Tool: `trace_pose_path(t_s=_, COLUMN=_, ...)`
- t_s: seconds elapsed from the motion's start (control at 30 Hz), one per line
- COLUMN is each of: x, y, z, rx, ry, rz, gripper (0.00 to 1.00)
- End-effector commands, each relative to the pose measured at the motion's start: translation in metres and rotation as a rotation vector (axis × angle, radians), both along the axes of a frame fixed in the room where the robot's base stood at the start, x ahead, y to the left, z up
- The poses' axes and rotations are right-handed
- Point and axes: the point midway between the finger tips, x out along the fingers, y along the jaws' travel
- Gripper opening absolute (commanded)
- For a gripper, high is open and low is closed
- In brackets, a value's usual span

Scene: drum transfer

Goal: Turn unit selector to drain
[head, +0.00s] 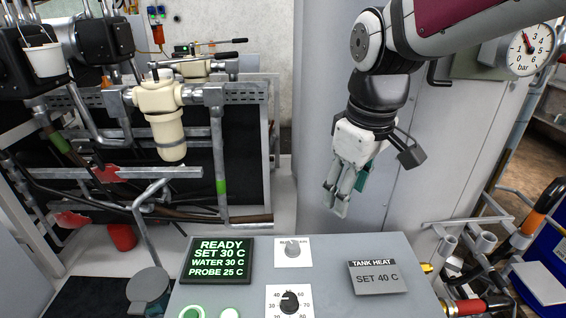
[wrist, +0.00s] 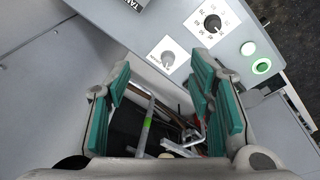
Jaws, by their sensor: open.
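A small grey selector knob (head: 293,249) sits on a white label plate near the back edge of the grey control panel (head: 325,270). The plate's lettering is too small to read. The knob also shows in the wrist view (wrist: 168,58), beyond the fingertips. My gripper (head: 337,203) is open and empty, with its fingers pointing down, above and behind the panel, to the right of the knob. In the wrist view its green-padded fingers (wrist: 160,68) stand apart with nothing between them.
A black numbered dial (head: 289,302) sits in front of the knob. A display (head: 218,260) reads READY, SET 30 C, WATER 30 C, PROBE 25 C. A TANK HEAT, SET 40 C plate (head: 377,277) is at right. Lit green buttons (head: 191,313) are at front left. A grey cabinet (head: 430,150) stands behind.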

Motion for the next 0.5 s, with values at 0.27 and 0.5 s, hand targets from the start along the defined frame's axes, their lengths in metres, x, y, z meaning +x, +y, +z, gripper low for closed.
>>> trace_pose_path(t_s=0.27, x=0.077, y=0.058, z=-0.073, rx=-0.048, ry=0.119, rz=0.338, gripper=0.48)
trace_pose_path(t_s=0.5, x=0.1, y=0.081, z=-0.106, rx=-0.06, ry=0.159, rz=0.47, gripper=0.48)
